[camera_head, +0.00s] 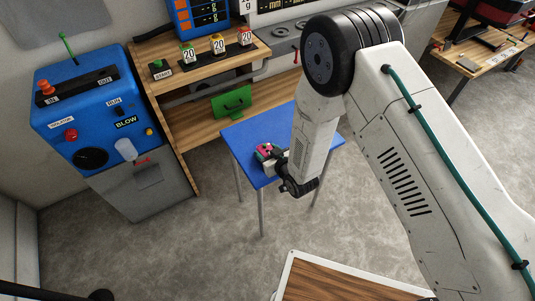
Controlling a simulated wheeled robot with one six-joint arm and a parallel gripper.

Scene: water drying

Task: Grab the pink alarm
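A small pink object (264,149), which looks like the pink alarm, shows over the blue table (245,140). A bit of green shows beside it. My gripper (267,160) is dark and reaches down from the wrist toward the left, right at the pink object. Its dark parts cover some of the object. The view is too small to tell whether the fingers are closed on it or only around it, or whether it touches the table.
A blue machine (85,110) with knobs and a "BLOW" label stands at left. A wood-topped surface (335,283) lies in front. Grey floor (180,235) is open at left front.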

